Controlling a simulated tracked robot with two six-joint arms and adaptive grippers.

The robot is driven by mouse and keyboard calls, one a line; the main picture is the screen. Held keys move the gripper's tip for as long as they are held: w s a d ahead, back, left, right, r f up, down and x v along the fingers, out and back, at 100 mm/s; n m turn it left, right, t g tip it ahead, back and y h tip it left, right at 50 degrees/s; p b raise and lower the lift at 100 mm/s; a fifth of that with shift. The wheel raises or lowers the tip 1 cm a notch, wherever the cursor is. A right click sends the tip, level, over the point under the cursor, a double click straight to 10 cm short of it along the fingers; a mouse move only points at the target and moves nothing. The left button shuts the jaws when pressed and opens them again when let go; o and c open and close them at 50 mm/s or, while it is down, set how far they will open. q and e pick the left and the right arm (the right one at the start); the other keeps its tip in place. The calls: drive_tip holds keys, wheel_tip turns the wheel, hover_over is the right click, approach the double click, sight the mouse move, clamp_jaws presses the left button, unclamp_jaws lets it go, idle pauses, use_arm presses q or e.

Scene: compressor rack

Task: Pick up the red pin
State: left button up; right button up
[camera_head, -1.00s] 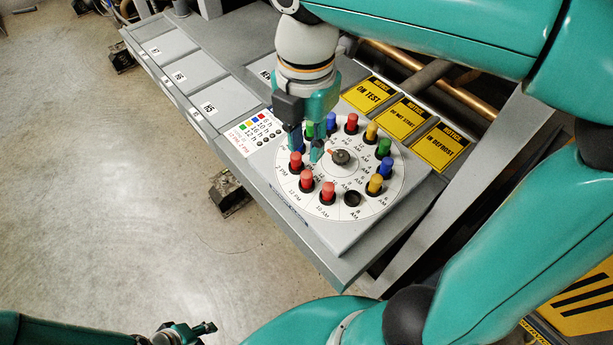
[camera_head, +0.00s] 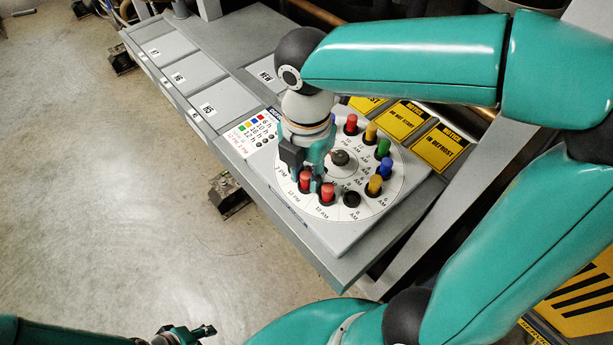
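The round dial (camera_head: 352,172) carries several coloured pins in a ring. Red pins stand at the back (camera_head: 351,124), front left (camera_head: 305,180) and front (camera_head: 327,192). My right gripper (camera_head: 308,176) points down over the dial's left side, open, with its fingertips close around or beside the front-left red pin; I cannot tell whether they touch it. The gripper hides the pins on the dial's left part. My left gripper (camera_head: 190,333) is at the bottom edge, far from the dial, and whether it is open is unclear.
Yellow, green and blue pins stand on the dial's right side, close together. A dark knob (camera_head: 340,158) stands in the middle. Yellow notice signs (camera_head: 437,147) lie behind right.

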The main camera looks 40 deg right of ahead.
sight(306, 173)
clamp_jaws()
drive_tip(key=shift+r, duration=0.2)
wheel_tip(306, 173, up, 20)
drive_tip(key=p, duration=0.2)
drive_tip(key=shift+f+p, duration=0.15)
drive_tip(key=shift+p, duration=0.2)
